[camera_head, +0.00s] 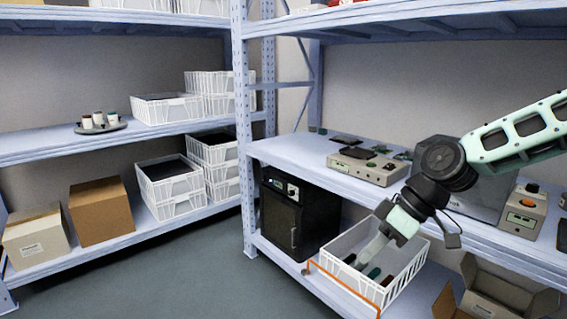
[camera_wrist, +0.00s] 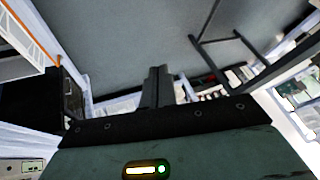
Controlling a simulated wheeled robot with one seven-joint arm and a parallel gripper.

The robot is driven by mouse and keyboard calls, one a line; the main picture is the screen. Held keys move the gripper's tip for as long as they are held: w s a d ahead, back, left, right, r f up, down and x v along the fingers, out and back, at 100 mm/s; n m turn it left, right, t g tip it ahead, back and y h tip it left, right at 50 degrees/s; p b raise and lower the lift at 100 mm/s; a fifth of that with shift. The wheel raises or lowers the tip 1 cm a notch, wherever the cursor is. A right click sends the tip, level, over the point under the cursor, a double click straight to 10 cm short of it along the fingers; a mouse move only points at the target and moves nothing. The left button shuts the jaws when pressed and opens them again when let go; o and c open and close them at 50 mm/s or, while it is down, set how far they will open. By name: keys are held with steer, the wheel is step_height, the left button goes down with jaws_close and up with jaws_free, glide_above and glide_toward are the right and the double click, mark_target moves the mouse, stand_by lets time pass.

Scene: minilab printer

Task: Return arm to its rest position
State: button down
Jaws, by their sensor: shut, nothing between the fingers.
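My arm (camera_head: 447,163) reaches in from the right in the head view and bends down at a dark joint. My pale green hand (camera_head: 402,221) is over or in front of the white crate (camera_head: 411,271) on the lower shelf; the exact gap cannot be told. In the wrist view my gripper (camera_wrist: 158,73) has its dark fingers together, with nothing between them. The fingertips are hard to make out in the head view.
A black oven-like box (camera_head: 292,218) stands left of the crate. An orange bar (camera_head: 343,287) runs along the crate's front. Grey devices (camera_head: 367,165) sit on the shelf above. An open cardboard box (camera_head: 497,292) is at lower right. Floor (camera_head: 190,280) is clear at left.

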steer(key=s+a+f+g+h, duration=0.1)
steer(key=s+a+f+h, duration=0.1)
steer(key=s, duration=0.4)
steer(key=s+a+f+g+h, duration=0.1)
steer(key=s+a+h, duration=0.1)
steer(key=s, duration=0.4)
steer(key=s+d+r+m+t+h, duration=0.2)
steer(key=s+r+m, duration=0.15)
steer(key=s, duration=0.85)
step_height(320, 180, up, 22)
steer(key=p, duration=2.2)
steer(key=shift+w+a, duration=0.2)
steer(key=shift+a, duration=0.05)
steer(key=shift+r+m, duration=0.1)
steer(key=shift+m, duration=0.15)
